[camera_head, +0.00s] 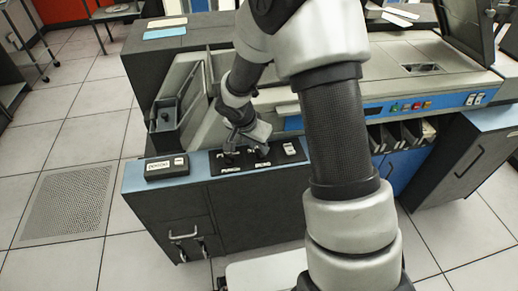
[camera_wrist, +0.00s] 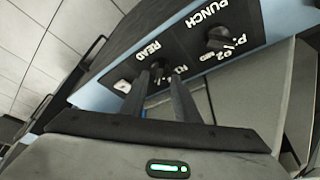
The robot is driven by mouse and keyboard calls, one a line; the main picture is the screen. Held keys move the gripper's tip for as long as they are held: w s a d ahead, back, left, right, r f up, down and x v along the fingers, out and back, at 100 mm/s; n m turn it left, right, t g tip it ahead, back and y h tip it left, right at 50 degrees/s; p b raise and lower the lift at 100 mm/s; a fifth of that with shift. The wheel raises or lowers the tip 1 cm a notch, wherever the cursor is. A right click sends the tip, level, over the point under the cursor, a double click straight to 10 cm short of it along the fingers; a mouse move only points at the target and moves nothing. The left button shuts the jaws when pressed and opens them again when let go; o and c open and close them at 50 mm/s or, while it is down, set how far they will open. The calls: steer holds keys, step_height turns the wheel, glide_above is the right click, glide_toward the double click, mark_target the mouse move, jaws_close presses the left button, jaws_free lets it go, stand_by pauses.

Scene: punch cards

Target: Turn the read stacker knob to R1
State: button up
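The read stacker knob (camera_wrist: 157,67) is a small dark knob below the white READ label in the wrist view. The fingers partly hide it, so I cannot tell which mark it points to. My gripper (camera_wrist: 159,77) has its two dark fingers apart, with the tips at either side of this knob. Contact is not clear. In the head view my gripper (camera_head: 248,142) is over the black control panel (camera_head: 218,174), near the READ label. The punch knob (camera_wrist: 220,38), also dark, sits beside the PUNCH label with P1 and P2 marks, clear of the fingers.
A white switch (camera_head: 289,148) is at the panel's right end. A small labelled box (camera_head: 166,167) lies on the blue cabinet top left of the panel. A grey card hopper (camera_head: 180,103) rises behind it. Open floor (camera_head: 70,210) lies at left.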

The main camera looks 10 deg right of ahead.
steer(key=shift+x, duration=1.05)
jaws_close()
